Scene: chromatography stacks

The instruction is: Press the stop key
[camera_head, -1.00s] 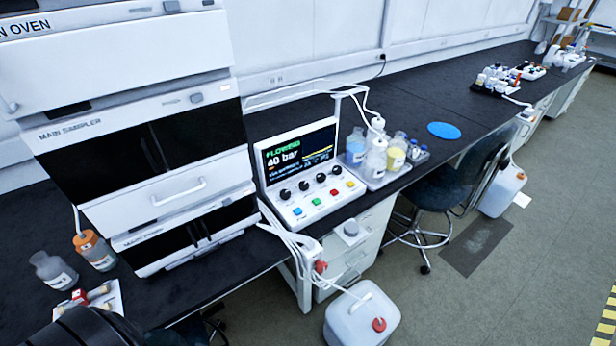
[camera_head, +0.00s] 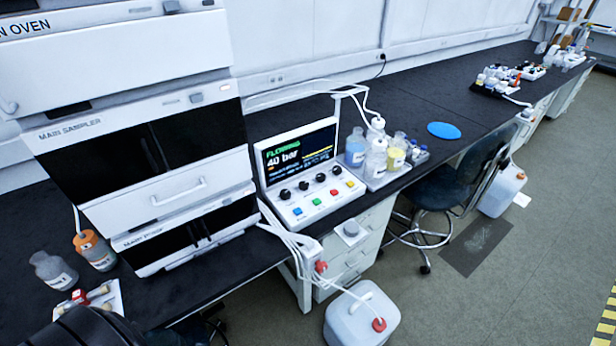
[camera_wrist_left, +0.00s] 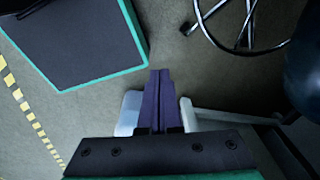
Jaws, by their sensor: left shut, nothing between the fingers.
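The control unit (camera_head: 262,205) stands on the bench just right of the stacked modules. Its screen (camera_head: 297,152) is lit and reads "FLOWING" and "40 bar". Below the screen is a row of black knobs, then a row of coloured keys: blue (camera_head: 297,211), green (camera_head: 316,201), red (camera_head: 334,192) and yellow (camera_head: 350,184). The key labels are too small to read; the red one looks like the stop key. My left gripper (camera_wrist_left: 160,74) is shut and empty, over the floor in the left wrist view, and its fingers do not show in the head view. My right gripper is not in view.
The stacked modules (camera_head: 150,190) rise left of the control unit. A tray of bottles (camera_head: 376,160) stands close on its right. Tubes hang over the bench edge to a white canister (camera_head: 362,318) on the floor. A chair (camera_head: 446,190) stands by the bench.

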